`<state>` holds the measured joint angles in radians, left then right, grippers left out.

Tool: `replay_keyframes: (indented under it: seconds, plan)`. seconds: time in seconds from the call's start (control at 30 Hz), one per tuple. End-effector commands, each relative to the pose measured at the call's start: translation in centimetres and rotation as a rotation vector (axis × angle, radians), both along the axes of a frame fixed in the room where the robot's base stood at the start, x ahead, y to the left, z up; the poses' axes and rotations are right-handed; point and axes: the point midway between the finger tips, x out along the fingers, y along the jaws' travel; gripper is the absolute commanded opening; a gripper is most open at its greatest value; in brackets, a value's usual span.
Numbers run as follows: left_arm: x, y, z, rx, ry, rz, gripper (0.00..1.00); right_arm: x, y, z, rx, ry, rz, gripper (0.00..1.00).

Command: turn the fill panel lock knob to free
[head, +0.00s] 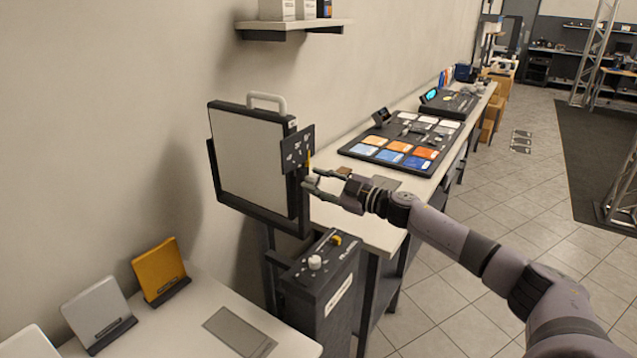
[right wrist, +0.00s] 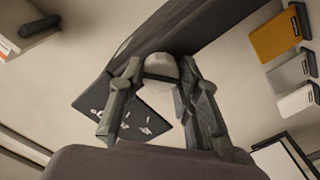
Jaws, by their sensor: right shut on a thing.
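The fill panel (head: 250,155) is a large pale panel in a dark frame, with a handle on top, standing near the wall. A dark plate (head: 296,148) with white markings is on its right side; it also shows in the right wrist view (right wrist: 150,123). The lock knob (right wrist: 162,67) is pale and rounded, and sits between the fingers of my right gripper (right wrist: 160,85). In the head view my right gripper (head: 312,180) reaches the panel's right edge from the right and is shut on the knob, which its fingers largely hide. The markings are too small to read. My left gripper is not in view.
Below the panel stands a dark box (head: 325,275) with a white knob (head: 315,262) and a yellow one (head: 336,240). Behind my gripper a long bench (head: 385,230) carries a tray of coloured swatches (head: 365,150). Tile floor is free to the right.

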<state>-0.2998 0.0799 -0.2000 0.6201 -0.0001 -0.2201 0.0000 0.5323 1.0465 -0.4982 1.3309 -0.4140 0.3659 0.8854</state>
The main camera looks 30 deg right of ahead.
Motion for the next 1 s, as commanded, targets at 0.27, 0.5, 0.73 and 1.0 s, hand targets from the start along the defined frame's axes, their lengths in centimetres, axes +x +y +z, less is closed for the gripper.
replay_keyframes:
  seconds: [0.27,0.5,0.73,1.0]
  plan:
    - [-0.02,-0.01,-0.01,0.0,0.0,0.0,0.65,-0.01,0.01,-0.03,-0.006,-0.002,0.001,0.03]
    - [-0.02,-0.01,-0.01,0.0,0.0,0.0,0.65,-0.01,0.0,-0.04,-0.005,-0.001,0.001,0.39]
    - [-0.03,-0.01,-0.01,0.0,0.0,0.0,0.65,-0.01,0.0,-0.03,-0.005,-0.001,0.001,0.5]
    - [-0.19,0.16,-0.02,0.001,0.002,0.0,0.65,-0.15,-0.06,-0.07,-0.005,-0.001,0.0,0.5]
